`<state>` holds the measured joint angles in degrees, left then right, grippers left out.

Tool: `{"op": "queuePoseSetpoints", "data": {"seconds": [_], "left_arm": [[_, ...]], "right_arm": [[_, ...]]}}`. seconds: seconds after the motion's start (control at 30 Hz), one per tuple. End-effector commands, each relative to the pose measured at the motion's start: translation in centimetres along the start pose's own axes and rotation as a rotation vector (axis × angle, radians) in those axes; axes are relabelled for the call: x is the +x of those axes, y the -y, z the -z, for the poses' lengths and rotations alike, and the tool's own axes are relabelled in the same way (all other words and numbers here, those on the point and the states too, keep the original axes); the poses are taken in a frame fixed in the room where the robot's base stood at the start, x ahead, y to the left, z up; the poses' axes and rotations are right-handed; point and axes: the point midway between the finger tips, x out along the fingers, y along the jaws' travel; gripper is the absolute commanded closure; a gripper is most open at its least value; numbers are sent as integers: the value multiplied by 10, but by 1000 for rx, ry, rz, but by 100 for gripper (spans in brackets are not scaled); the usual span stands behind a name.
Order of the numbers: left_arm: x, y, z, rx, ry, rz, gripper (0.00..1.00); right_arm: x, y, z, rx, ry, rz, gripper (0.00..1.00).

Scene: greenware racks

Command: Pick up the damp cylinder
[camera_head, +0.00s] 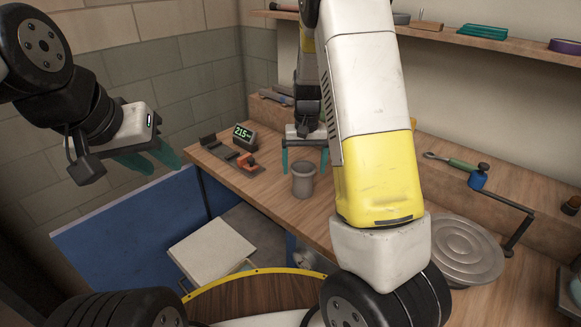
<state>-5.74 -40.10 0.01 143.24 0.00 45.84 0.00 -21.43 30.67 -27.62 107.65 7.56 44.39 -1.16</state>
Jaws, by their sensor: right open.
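A grey cylinder (303,184) with a wider rim stands upright on the wooden bench (262,205), near its front edge. It is the only thing in view that looks like the damp cylinder; its dampness cannot be seen. My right gripper (304,162) is open, its teal fingers pointing down at either side of the cylinder's top in the picture. It looks slightly beyond or above the cylinder; I cannot tell whether the fingers are around it. My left gripper (152,158) is off to the left, away from the bench, its teal fingers seen at a slant.
A digital display (244,134) and an orange-and-black tool (246,161) lie at the bench's left end. A round ridged grey disc (461,250) and a blue-knobbed crank (479,178) are at right. A white stool (212,249) stands below, before a blue panel (140,228).

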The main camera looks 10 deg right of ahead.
Motion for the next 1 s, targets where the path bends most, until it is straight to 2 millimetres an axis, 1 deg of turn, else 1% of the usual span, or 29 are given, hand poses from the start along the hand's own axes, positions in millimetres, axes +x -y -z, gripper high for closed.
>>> {"op": "queuePoseSetpoints", "data": {"seconds": [0.2,0.33,0.43,0.63,0.67,0.7,0.77,0.8,0.97,1.0], "left_arm": [[0,0,0,0,0,0,64],[0,0,0,0,0,0,64],[0,0,0,0,0,0,64],[0,0,0,0,0,0,64],[0,0,0,0,0,0,64],[0,0,0,0,0,0,64],[0,0,0,0,0,0,64],[0,0,0,0,0,0,64],[0,0,0,0,0,0,64],[0,0,0,0,0,0,64]], "right_arm": [[31,3,2,1,3,-1,10],[48,3,2,0,2,0,10],[54,3,2,0,0,0,10],[54,3,2,-1,-2,1,10],[54,3,2,-1,-1,1,12],[54,3,2,-1,-1,1,20],[54,3,2,-1,-1,1,32],[54,3,2,0,-1,1,40],[54,3,2,0,-1,1,71],[54,3,2,0,-1,1,79]]}}
